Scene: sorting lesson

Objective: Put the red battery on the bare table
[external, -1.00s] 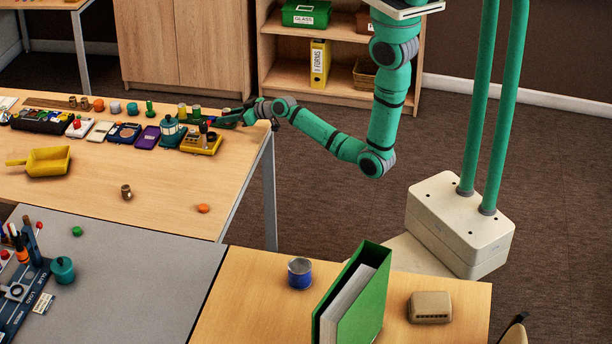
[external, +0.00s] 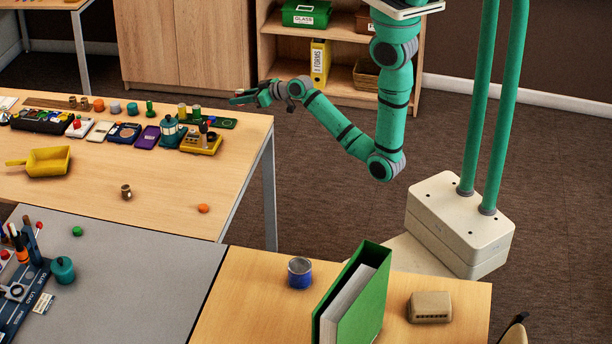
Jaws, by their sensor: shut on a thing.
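My gripper (external: 239,98) is in the air above the far right corner of the wooden table (external: 160,185), with its fingers pointing left. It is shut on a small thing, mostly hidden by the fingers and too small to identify. I cannot make out a red battery standing clear on the table. Bare table top lies in front of the row of objects.
Along the table's back stand several small items, including a teal lantern (external: 169,130), a yellow device (external: 201,143) and a dark green flat piece (external: 223,123). A yellow scoop (external: 48,161), a small brown jar (external: 126,191) and an orange piece (external: 203,208) lie nearer.

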